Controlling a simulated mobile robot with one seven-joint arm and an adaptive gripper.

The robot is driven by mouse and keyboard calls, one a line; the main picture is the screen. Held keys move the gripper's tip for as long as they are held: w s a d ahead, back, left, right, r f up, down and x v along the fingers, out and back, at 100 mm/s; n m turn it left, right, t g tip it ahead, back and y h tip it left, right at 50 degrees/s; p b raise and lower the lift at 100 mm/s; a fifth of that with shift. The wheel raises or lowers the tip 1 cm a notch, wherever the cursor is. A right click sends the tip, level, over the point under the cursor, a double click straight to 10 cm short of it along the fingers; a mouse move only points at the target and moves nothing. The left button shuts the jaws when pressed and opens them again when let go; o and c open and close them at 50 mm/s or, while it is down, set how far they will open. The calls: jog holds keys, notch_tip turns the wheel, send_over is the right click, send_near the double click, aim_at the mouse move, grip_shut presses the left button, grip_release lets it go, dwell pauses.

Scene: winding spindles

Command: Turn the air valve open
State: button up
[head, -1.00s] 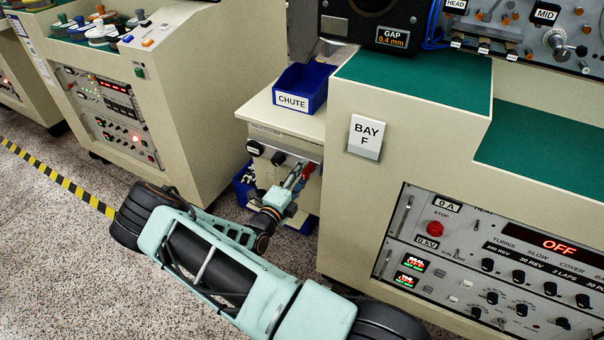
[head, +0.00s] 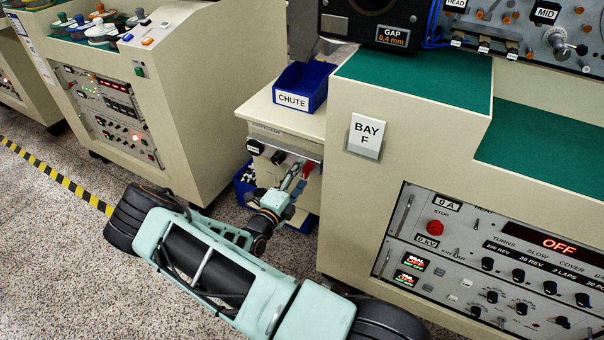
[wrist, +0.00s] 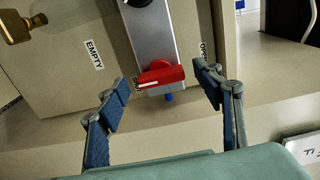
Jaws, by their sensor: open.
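The air valve has a red handle (wrist: 161,76) with a white line on it, seen in the wrist view at the lower end of a grey metal bar (wrist: 150,40). The handle lies nearly crosswise to the bar. A small blue piece (wrist: 169,97) shows just below it. My gripper (wrist: 164,80) is open, with one blue-padded finger on each side of the handle and a gap to both. In the head view the red handle (head: 307,171) shows beside my gripper (head: 292,178), at the front of the small cabinet under the chute bin.
A label reading EMPTY (wrist: 94,55) is left of the bar, with a brass fitting (wrist: 18,26) beyond it. A partly hidden label (wrist: 204,50) is at right. The blue CHUTE bin (head: 300,88) stands on the cabinet. The BAY F cabinet (head: 345,200) rises close on the right.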

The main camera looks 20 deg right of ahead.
jog(key=v, duration=1)
jog(key=shift+s+a, duration=0.25)
jog(key=shift+a, duration=0.05)
